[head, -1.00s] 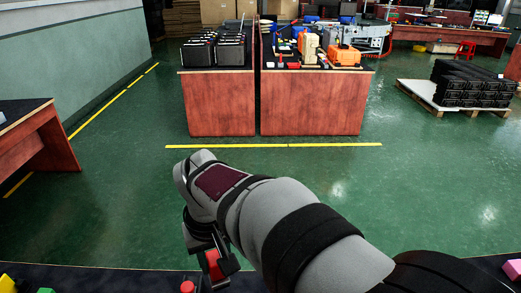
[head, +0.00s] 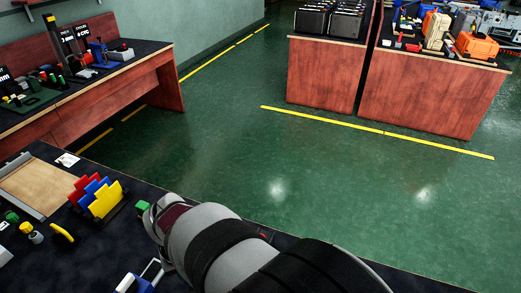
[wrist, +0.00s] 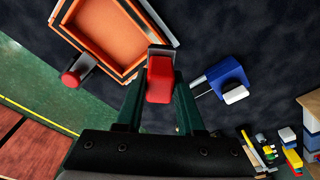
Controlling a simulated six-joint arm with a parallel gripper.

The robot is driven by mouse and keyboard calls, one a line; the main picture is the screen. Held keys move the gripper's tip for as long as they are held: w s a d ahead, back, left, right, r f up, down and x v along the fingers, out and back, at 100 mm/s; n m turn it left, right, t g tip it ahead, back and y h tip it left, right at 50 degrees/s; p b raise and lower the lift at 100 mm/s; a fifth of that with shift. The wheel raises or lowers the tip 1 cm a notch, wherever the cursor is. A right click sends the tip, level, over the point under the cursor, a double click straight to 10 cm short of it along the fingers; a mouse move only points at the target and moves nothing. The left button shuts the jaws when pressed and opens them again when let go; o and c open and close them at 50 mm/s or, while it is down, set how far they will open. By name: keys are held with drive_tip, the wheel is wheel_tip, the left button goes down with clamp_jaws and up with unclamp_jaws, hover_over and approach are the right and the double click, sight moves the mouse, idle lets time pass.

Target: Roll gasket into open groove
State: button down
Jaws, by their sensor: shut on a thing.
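My gripper (wrist: 161,82) shows in the wrist view with its dark green fingers shut on a red block-like part (wrist: 160,74), perhaps a tool handle. An orange open box or lid (wrist: 112,35) with a black and pale rim lies at the top left of the wrist view. The far end of the held part is close to the box's lower right corner; I cannot tell if they touch. I cannot make out the gasket or the groove apart from the rim. In the head view my arm hides the gripper.
A red knob on a dark part (wrist: 72,76) is beside the orange box. A blue block with a white piece (wrist: 228,80) is to the right. In the head view, a rack of coloured plates (head: 97,194) and a tan board (head: 42,187) stand on the dark bench, left of my arm.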

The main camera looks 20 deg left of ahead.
wheel_tip(320, 180, down, 5)
drive_tip(key=shift+d, duration=7.25)
drive_tip(key=shift+a, duration=7.1)
drive_tip(key=shift+a+r, duration=0.2)
drive_tip(key=shift+d+r, duration=0.1)
drive_tip(key=shift+r, duration=3.7)
